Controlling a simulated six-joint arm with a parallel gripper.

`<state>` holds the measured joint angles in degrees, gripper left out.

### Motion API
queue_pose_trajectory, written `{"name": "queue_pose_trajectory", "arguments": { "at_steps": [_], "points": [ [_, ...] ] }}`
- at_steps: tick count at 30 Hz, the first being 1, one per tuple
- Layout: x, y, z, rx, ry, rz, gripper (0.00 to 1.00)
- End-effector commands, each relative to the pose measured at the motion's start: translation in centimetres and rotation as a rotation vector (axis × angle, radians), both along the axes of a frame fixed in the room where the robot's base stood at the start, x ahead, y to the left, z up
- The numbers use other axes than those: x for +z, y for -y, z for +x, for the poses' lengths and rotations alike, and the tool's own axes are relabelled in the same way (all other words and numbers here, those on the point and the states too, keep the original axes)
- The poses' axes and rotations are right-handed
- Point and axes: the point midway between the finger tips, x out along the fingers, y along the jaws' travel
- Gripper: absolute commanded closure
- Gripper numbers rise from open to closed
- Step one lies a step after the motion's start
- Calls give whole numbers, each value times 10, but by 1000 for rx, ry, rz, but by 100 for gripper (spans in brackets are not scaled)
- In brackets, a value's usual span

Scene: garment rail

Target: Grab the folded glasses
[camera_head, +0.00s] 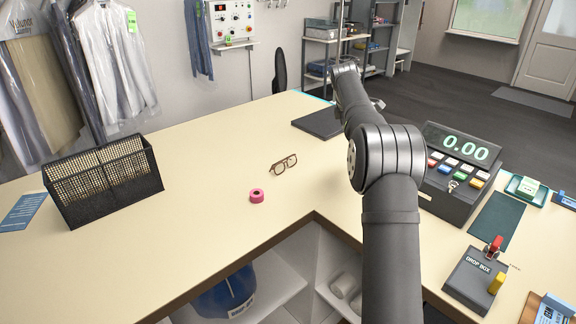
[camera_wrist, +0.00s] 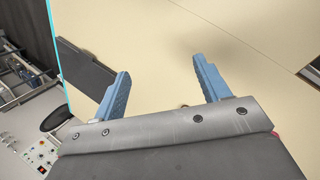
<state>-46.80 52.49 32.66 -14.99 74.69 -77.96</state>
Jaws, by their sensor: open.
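The folded glasses (camera_head: 284,164), with a brown frame, lie on the cream counter (camera_head: 205,165) near its middle in the head view. My gripper is hidden behind my arm in the head view. In the wrist view my gripper (camera_wrist: 160,88) is open, its two blue fingers wide apart with nothing between them but bare counter beyond. A small brownish bit shows at the gripper's edge between the fingers in the wrist view; I cannot tell what it is.
A black mesh basket (camera_head: 104,182) stands at the left. A dark flat pad (camera_head: 318,123) lies at the back edge. A cash register (camera_head: 461,172) and a drop box (camera_head: 475,281) are at the right.

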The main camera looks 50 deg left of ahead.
Motion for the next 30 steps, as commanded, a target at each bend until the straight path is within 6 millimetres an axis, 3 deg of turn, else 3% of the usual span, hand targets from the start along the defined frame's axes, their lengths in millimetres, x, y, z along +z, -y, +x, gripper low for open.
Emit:
{"name": "queue_pose_trajectory", "arguments": {
  "at_steps": [1, 6, 9, 12, 15, 20, 30],
  "points": [
    [-1, -35, -27, 120, 2, -52, 31],
    [-2, -120, -119, 515, 12, -243, 31],
    [-2, -153, -169, 703, 19, -333, 31],
    [-2, -173, -206, 840, 24, -398, 31],
    [-3, -183, -228, 920, 27, -436, 31],
    [-13, -187, -233, 954, 25, -456, 31],
    [-80, -189, -204, 951, 24, -455, 31]
  ]
}}
